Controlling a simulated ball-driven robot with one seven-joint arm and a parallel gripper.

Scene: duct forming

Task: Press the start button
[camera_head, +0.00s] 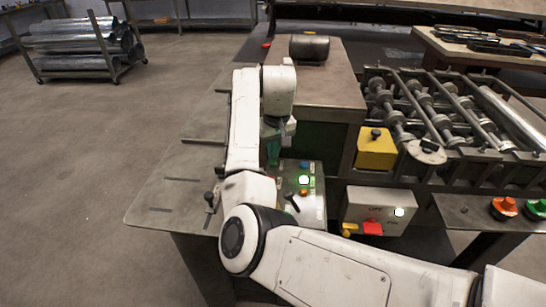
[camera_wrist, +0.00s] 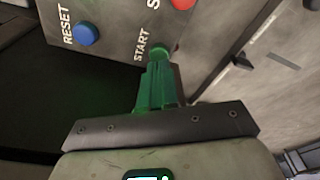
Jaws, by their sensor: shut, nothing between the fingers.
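The start button (camera_wrist: 161,47) is a small green knob beside the printed word START on a grey panel (camera_wrist: 112,27) in the wrist view. My gripper (camera_wrist: 158,66) has green fingers, closed together and empty. The fingertips point at the start button and lie right at its lower edge; I cannot tell whether they touch it. In the head view my gripper (camera_head: 273,150) hangs beside a grey control box (camera_head: 313,212). That box carries a blue button, a lit green one and an orange one. I cannot tell in that view which is the start button.
A blue RESET button (camera_wrist: 86,34) and a red button (camera_wrist: 183,3) flank the start button. A yellow box (camera_head: 376,150) and another grey box (camera_head: 370,204) stand right of my gripper. A roller machine (camera_head: 440,110) fills the right. Open floor (camera_head: 90,150) lies left.

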